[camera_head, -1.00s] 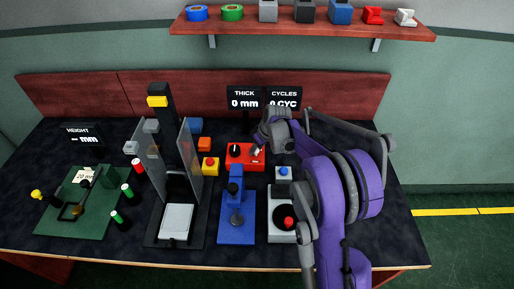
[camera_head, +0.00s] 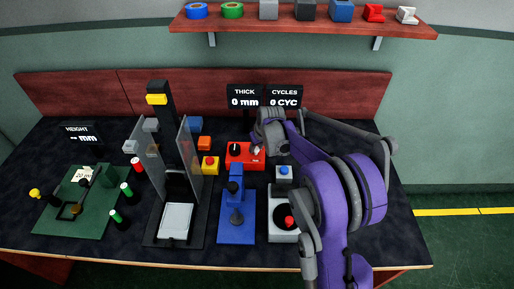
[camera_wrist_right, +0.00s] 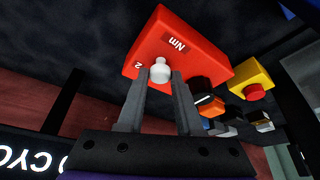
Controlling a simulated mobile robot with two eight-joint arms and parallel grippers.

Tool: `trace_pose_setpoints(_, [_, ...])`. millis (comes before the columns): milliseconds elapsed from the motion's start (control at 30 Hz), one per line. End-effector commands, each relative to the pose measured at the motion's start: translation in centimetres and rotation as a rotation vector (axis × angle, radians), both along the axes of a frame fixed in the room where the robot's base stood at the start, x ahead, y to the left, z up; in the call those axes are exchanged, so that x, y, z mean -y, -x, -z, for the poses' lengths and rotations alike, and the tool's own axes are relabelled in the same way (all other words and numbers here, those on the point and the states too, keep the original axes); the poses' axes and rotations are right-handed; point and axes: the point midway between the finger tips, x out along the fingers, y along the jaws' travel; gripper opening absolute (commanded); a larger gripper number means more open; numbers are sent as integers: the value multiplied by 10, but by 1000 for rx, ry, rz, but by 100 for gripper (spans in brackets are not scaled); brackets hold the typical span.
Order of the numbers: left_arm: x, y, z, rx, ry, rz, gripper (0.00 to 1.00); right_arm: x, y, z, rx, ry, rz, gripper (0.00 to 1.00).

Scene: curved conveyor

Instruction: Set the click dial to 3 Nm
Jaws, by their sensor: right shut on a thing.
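The red box (camera_head: 245,162) stands at the back middle of the bench, with a black knob (camera_head: 235,149) on its left part. In the right wrist view the red box (camera_wrist_right: 184,50) carries an "Nm" label, a small "2" and a white dial knob (camera_wrist_right: 160,72). My right gripper (camera_wrist_right: 158,86) is shut on the white knob, one finger on each side. In the head view the same gripper (camera_head: 257,149) reaches the right part of the box and mostly hides the knob. My left gripper is in neither view.
A yellow box with a red button (camera_head: 210,165) is just left. Behind are the THICK (camera_head: 244,97) and CYCLES displays, reading 0.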

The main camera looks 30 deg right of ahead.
Motion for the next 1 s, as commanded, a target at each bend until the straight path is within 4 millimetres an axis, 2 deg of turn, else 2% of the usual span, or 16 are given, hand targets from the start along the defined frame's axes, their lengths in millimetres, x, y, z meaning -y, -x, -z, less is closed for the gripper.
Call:
trace_pose_setpoints(500, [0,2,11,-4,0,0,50,-3,-1,0,0,1,389,0])
trace_pose_setpoints(1000, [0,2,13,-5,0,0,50,-4,-1,0,0,0,514,0])
